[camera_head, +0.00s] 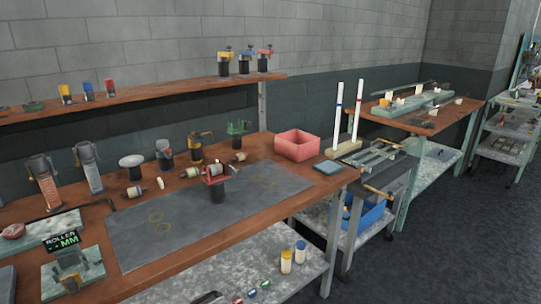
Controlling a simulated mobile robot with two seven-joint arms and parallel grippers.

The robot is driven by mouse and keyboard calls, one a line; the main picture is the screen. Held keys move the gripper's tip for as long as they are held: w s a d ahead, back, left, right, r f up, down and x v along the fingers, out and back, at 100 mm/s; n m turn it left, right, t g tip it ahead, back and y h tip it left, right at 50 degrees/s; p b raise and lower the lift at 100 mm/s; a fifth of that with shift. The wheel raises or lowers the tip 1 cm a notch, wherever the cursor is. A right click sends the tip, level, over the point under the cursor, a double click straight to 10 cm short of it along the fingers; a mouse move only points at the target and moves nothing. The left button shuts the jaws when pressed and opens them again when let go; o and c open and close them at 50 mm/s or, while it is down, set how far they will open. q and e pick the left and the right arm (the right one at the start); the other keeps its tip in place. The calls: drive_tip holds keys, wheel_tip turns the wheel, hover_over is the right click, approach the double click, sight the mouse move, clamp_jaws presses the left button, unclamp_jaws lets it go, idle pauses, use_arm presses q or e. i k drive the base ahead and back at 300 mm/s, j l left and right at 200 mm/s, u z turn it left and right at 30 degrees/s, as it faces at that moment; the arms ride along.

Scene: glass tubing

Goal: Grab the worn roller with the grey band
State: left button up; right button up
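Several small rollers lie on the brown workbench. One pale roller with dark ends (133,191) is left of the grey mat. A similar roller (191,172) lies behind the mat's back edge, and another (239,157) lies farther right. A roller-like part (213,171) sits in a red holder on a black base (217,190) on the mat. The band colours are too small to tell, so I cannot pick out the worn roller with the grey band. Neither of my grippers is in view.
The dark grey mat (150,241) is mostly clear. A roller gauge with a "ROLLER MM" display (62,241) stands front left. Black-based tools (237,139) line the bench's back. A pink bin (297,145) and white posts (337,115) stand right. A shelf (150,93) hangs above.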

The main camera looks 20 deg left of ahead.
sight(216, 168)
drive_tip(key=u, duration=0.45)
drive_tip(key=i+l+u, duration=0.3)
drive_tip(key=u, duration=0.15)
drive_tip(key=i+l+u, duration=0.5)
drive_tip(key=k+j, duration=0.1)
